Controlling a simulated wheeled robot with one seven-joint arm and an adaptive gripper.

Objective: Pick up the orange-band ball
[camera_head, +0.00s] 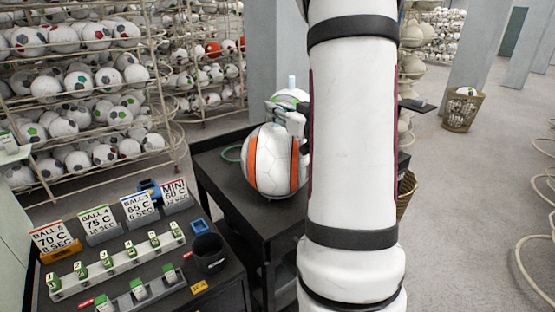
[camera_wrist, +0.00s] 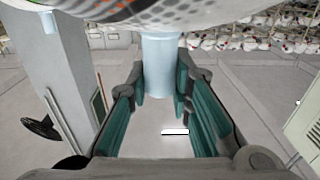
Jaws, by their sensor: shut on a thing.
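In the wrist view my gripper (camera_wrist: 166,90) is shut on a pale blue cylinder (camera_wrist: 159,65). A white ball with grey dots and orange and green marks (camera_wrist: 150,10) fills the top of that view, at the cylinder's upper end. I cannot tell whether they are joined. A similar marked ball (camera_head: 291,96) shows behind the orange-band ball.
Wire racks of balls (camera_head: 80,85) stand behind. A wicker basket (camera_head: 461,110) stands at right on open floor.

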